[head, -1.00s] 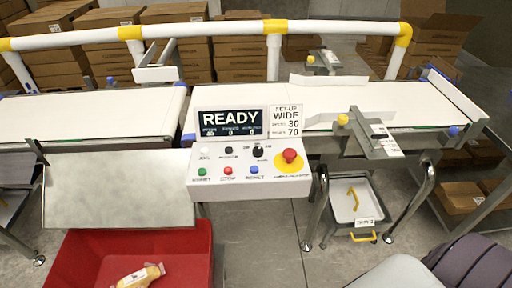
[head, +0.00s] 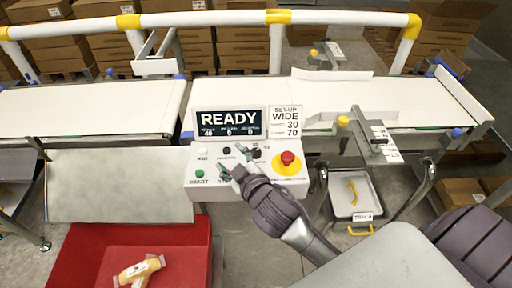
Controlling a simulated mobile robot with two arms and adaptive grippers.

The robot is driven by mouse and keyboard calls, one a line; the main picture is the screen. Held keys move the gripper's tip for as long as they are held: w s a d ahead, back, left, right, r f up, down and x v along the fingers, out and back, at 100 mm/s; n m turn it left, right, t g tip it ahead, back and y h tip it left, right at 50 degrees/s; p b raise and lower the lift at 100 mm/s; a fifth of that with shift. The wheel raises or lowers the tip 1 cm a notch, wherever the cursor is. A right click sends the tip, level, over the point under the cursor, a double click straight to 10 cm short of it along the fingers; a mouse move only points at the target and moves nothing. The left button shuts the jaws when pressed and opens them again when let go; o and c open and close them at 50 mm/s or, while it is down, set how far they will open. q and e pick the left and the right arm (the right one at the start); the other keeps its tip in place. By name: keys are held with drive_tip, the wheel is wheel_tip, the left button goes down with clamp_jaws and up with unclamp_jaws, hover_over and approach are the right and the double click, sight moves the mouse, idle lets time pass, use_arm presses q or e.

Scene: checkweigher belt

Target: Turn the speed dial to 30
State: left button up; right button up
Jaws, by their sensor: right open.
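The control panel (head: 199,187) stands at the middle, with a display (head: 230,122) reading READY over small figures. A black dial (head: 257,153), apparently the speed dial, is on its upper part, partly hidden by my right gripper (head: 232,161). That gripper is open and reaches over the panel from the lower right, its fingertips just left of the dial. I cannot tell whether it touches anything. The set-up card (head: 286,121) beside the display reads WIDE, 30 and 70. My left gripper is out of view.
A red emergency button (head: 288,158) on a yellow plate sits right of the dial. A green button (head: 199,173) is at the panel's left; other buttons are partly covered. A red bin (head: 75,262) with wrapped packs (head: 139,270) is below left. The white belt (head: 85,108) runs behind.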

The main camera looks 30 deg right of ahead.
drive_tip(key=w+a+r+n+t+y, duration=0.3)
drive_tip(key=w+a+r+n+y, duration=0.1)
drive_tip(key=a+r+n+y, duration=1.05)
drive_tip(key=s+a+n+g+y, duration=0.2)
drive_tip(key=a+n+g+y, duration=0.25)
drive_tip(key=n+g, duration=0.75)
drive_tip(key=n+g+h, duration=0.6)
drive_tip(key=n+h, duration=0.1)
drive_tip(key=h, duration=1.2)
hover_over(256, 151)
wheel_tip(256, 151, down, 9)
wheel_tip(256, 151, down, 13)
drive_tip(key=p, duration=0.3)
drive_tip(key=shift+c, duration=0.2)
